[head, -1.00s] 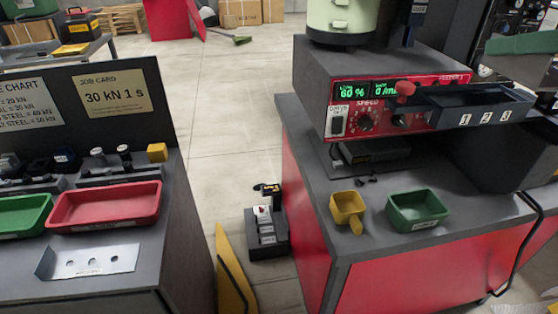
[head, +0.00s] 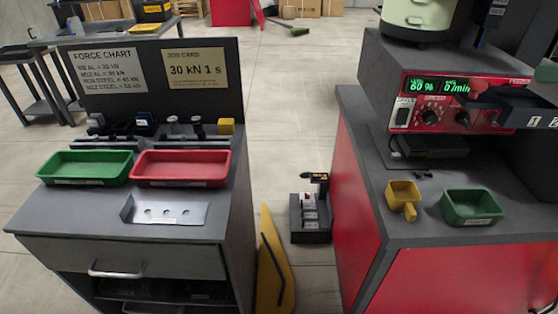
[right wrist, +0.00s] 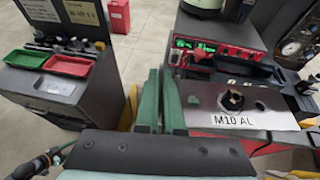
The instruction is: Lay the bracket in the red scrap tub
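The bracket (head: 165,212), a grey metal plate with holes and a bent-up left end, lies on the left bench top in front of the tubs. The red scrap tub (head: 181,168) stands just behind it and looks empty. The tub also shows in the right wrist view (right wrist: 68,66). My right gripper (right wrist: 161,72) has green fingers close together with nothing visible between them, well away from the bracket. A green shape at the right edge of the head view looks like part of it. My left gripper is not in view.
A green tub (head: 85,167) stands left of the red one. The right bench bears a yellow scoop (head: 402,197), a green bin (head: 472,207) and a machine (head: 432,100). A yellow panel (head: 274,265) stands between the benches. A plate labelled M10 AL (right wrist: 255,103) shows in the wrist view.

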